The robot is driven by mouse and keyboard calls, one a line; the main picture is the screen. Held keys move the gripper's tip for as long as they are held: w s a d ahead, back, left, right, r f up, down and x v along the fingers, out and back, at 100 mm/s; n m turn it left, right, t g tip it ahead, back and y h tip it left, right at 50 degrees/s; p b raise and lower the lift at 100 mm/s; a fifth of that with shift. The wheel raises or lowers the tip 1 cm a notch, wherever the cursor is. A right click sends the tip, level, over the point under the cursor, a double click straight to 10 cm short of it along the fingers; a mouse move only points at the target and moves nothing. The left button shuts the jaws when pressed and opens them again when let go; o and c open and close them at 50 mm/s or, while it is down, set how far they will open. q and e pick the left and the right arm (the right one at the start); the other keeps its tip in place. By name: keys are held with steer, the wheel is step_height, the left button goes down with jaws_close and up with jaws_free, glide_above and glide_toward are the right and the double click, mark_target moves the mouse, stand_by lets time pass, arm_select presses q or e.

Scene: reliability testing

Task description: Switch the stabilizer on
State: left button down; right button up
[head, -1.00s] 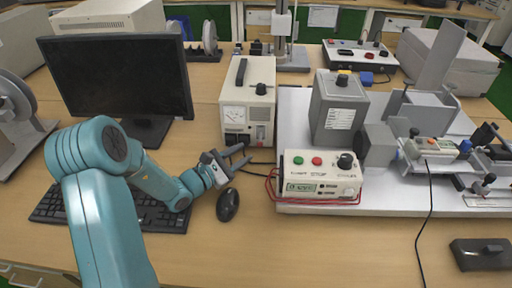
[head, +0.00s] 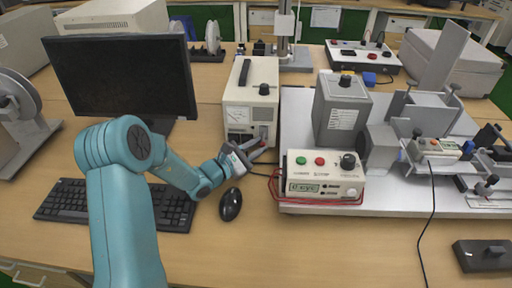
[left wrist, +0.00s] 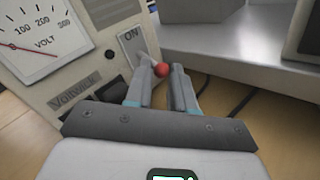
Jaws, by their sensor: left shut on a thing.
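The stabilizer (head: 238,108) is a cream box with a dial meter and a handle on top, behind the mouse on the desk. In the left wrist view its front (left wrist: 75,60) shows a VOLT dial, a "Voltwick" label and a switch plate (left wrist: 134,42) marked ON. A switch lever with a red ball tip (left wrist: 160,69) sticks out of the plate. My left gripper (head: 262,146) is at the lower right of the stabilizer's front. Its fingertips (left wrist: 163,76) are closed around the lever, with the red tip showing between them. My right gripper is out of view.
A control box (head: 322,178) with green and red buttons and red wires stands right of my gripper on a white platform (head: 298,105). A mouse (head: 230,204), keyboard (head: 62,200) and monitor (head: 122,78) are nearby. The front desk is mostly clear.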

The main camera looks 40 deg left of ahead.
arm_select(q)
steer(key=shift+r+p, duration=0.45)
steer(key=shift+p, duration=0.15)
step_height(320, 180, up, 3)
steer(key=n+g+p, duration=0.3)
steer(key=p, duration=0.5)
steer(key=shift+f+g, duration=0.1)
steer(key=shift+g, duration=0.3)
steer(key=shift+w+a+r+n+g+h+p, duration=0.2)
steer(key=shift+n+g+p, duration=0.6)
steer(key=shift+p, duration=1.85)
steer(key=shift+w+d+r+n+g+h+p, duration=0.1)
steer(key=shift+r+n+g+h+p, duration=0.6)
steer(key=shift+p, duration=1.95)
steer(key=shift+f+g+y, duration=0.3)
steer(key=shift+f+y, duration=0.1)
steer(key=shift+f, duration=0.05)
steer(key=c, duration=1.2)
jaws_free()
steer(key=shift+c, duration=0.2)
steer(key=shift+w+f, duration=0.1)
steer(key=shift+a, duration=0.1)
